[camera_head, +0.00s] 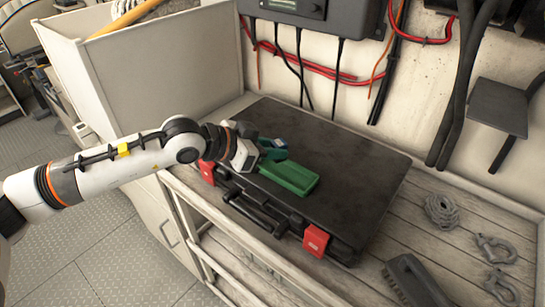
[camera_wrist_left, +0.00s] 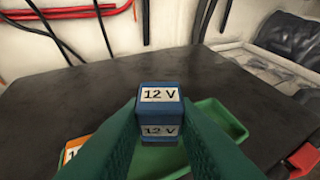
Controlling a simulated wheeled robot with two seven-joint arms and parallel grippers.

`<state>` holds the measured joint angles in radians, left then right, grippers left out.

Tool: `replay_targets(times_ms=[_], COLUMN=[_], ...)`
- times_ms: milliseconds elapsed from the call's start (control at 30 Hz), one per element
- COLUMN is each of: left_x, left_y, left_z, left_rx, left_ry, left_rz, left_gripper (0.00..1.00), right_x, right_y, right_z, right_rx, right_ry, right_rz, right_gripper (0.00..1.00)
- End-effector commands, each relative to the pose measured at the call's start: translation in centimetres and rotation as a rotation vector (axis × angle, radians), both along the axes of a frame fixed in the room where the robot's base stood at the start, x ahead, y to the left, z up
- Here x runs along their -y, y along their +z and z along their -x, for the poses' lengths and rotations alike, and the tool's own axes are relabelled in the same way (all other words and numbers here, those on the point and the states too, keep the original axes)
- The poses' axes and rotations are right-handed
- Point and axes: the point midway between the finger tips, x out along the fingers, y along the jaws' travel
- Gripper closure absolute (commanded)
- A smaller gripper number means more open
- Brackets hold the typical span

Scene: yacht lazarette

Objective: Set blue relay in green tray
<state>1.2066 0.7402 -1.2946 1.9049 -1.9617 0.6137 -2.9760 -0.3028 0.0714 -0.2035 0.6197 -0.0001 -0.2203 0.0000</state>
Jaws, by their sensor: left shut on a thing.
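The blue relay (camera_head: 279,143), labelled "12 V", is between the green fingers of my left gripper (camera_head: 270,149). In the left wrist view the blue relay (camera_wrist_left: 160,112) sits upright between both fingertips. The green tray (camera_head: 292,181) lies on the black case, just below and right of the gripper in the head view. In the left wrist view the green tray (camera_wrist_left: 224,119) shows behind and below the relay, partly hidden by the fingers. I cannot tell the exact height of the relay over the tray. My right gripper is out of view.
The black case (camera_head: 362,170) with red latches lies on a slatted wooden bench. An orange labelled object (camera_wrist_left: 73,149) is partly hidden left of the fingers. A coil of rope (camera_head: 441,211), metal shackles (camera_head: 495,248) and a brush (camera_head: 415,281) lie at the right. Cables hang behind.

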Motion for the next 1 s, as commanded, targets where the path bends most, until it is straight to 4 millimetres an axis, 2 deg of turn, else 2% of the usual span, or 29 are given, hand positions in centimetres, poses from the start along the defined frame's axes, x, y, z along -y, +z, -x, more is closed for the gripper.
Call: replay_targets(times_ms=[233,600,633,667,700,1000], left_x=[0.0,0.0,0.0,0.0,0.0,0.0], left_y=[-3.1,-3.7,-3.6,-3.5,-3.5,-3.3], left_z=[0.0,0.0,0.0,0.0,0.0,0.0], left_rx=[-0.003,0.0,0.0,0.0,-0.001,-0.001], left_ry=[0.0,0.0,0.0,0.0,0.0,0.0], left_rz=[-0.002,-0.001,-0.001,-0.001,-0.001,-0.001], left_gripper=[1.0,1.0,0.74,0.69,0.66,0.66], right_x=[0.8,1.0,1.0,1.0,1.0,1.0], right_y=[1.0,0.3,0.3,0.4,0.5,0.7], right_z=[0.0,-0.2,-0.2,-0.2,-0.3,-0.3], right_rx=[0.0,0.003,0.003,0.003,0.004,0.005], right_ry=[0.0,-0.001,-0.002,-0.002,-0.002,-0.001], right_rz=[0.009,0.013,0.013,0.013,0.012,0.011], right_gripper=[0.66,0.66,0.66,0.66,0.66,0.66])
